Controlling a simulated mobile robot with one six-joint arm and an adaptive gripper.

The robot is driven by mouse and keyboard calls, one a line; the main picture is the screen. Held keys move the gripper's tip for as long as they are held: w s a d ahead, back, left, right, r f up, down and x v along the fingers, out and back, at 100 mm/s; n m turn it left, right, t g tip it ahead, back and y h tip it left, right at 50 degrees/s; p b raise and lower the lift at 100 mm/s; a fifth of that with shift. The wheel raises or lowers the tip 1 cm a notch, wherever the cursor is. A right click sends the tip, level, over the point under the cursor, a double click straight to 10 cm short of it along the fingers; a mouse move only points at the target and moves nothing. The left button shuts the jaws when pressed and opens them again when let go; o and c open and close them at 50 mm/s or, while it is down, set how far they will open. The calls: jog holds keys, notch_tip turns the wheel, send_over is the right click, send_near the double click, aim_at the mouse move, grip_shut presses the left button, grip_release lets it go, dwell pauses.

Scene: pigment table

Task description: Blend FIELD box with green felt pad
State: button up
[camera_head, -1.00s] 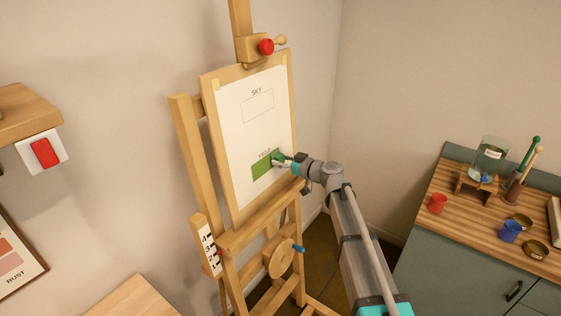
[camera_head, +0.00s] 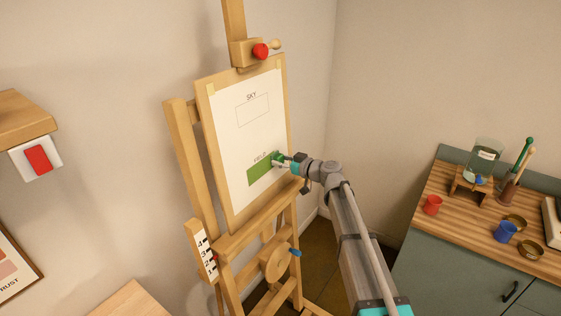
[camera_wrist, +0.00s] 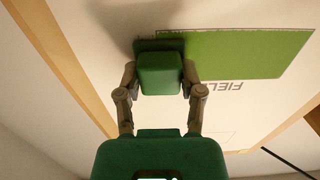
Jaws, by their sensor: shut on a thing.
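The FIELD box (camera_head: 262,174) is a green-filled rectangle low on the white sheet (camera_head: 256,133) on the easel. It also shows in the wrist view (camera_wrist: 255,52), with its label upside down. The green felt pad (camera_wrist: 160,70) is a dark green block held between the fingers of my gripper (camera_wrist: 160,88). In the head view my gripper (camera_head: 285,160) is at the right end of the box. The pad's far face lies at or against the sheet by the box's end edge; exact contact is hard to tell. The SKY box (camera_head: 252,109) above is an empty outline.
The wooden easel (camera_head: 182,150) has a red knob (camera_head: 260,51) at its top and a numbered scale (camera_head: 203,255) at lower left. A cabinet (camera_head: 440,250) at right carries a red cup (camera_head: 432,205), a blue cup (camera_head: 504,232), a glass jar (camera_head: 483,160) and brushes.

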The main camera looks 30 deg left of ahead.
aim_at(253, 174)
jog(key=shift+s, duration=0.1)
dwell(0.3)
jog(key=shift+s+a, duration=0.15)
jog(key=shift+s, duration=1.15)
jog(key=shift+s, duration=0.15)
jog(key=shift+s, duration=1.2)
jog(key=shift+s, duration=0.15)
jog(key=shift+s+a, duration=0.2)
jog(key=shift+s, duration=1)
jog(key=shift+s, duration=0.15)
jog(key=shift+s+a, duration=0.1)
jog(key=shift+s, duration=1.1)
jog(key=shift+s, duration=0.15)
